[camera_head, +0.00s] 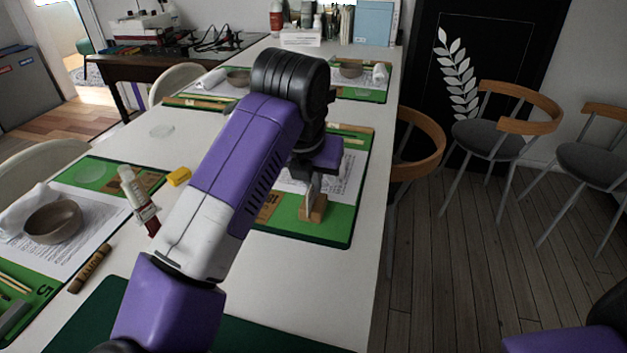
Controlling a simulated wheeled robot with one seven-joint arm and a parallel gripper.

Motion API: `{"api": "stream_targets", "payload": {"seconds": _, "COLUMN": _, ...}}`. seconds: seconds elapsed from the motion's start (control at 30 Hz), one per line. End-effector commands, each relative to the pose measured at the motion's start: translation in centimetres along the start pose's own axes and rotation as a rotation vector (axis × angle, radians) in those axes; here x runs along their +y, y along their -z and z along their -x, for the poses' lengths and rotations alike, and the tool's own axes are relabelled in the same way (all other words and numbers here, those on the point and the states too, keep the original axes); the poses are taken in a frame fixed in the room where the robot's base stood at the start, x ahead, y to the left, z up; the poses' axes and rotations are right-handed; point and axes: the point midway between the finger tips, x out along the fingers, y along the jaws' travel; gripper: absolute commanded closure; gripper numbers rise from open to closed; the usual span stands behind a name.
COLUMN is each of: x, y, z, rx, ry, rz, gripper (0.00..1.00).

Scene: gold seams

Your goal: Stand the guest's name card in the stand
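My gripper (309,192) points down over the green mat at the right side of the long white table. A thin pale grey upright piece shows at its end; I cannot tell whether it is a finger or a card. A small wooden block (318,208), which looks like the card stand, sits on the mat right under and beside the gripper. A brown card-like piece with dark marks (268,206) lies on the mat left of it, partly hidden by my arm. I cannot tell whether it is the name card, nor whether the gripper touches the block.
The green mat (340,236) also holds a printed sheet (351,170). On the left are a brown bowl (53,222), a white tube (134,190), a yellow block (179,177) and a brown stick (90,268). Chairs (487,137) stand right of the table. The near right tabletop is clear.

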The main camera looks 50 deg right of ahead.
Motion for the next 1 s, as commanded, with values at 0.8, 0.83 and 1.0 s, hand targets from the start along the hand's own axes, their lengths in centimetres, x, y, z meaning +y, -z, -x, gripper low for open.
{"api": "stream_targets", "payload": {"seconds": 0.8, "x": 0.0, "y": 0.4, "z": -1.2, "rx": -0.003, "ry": 0.0, "rz": 0.0, "gripper": 1.0}}
{"api": "stream_targets", "payload": {"seconds": 0.83, "x": 0.0, "y": 0.4, "z": -1.2, "rx": -0.003, "ry": 0.0, "rz": 0.0, "gripper": 1.0}}
{"api": "stream_targets", "payload": {"seconds": 1.0, "x": 0.0, "y": 0.4, "z": -1.2, "rx": -0.003, "ry": 0.0, "rz": 0.0, "gripper": 0.97}}
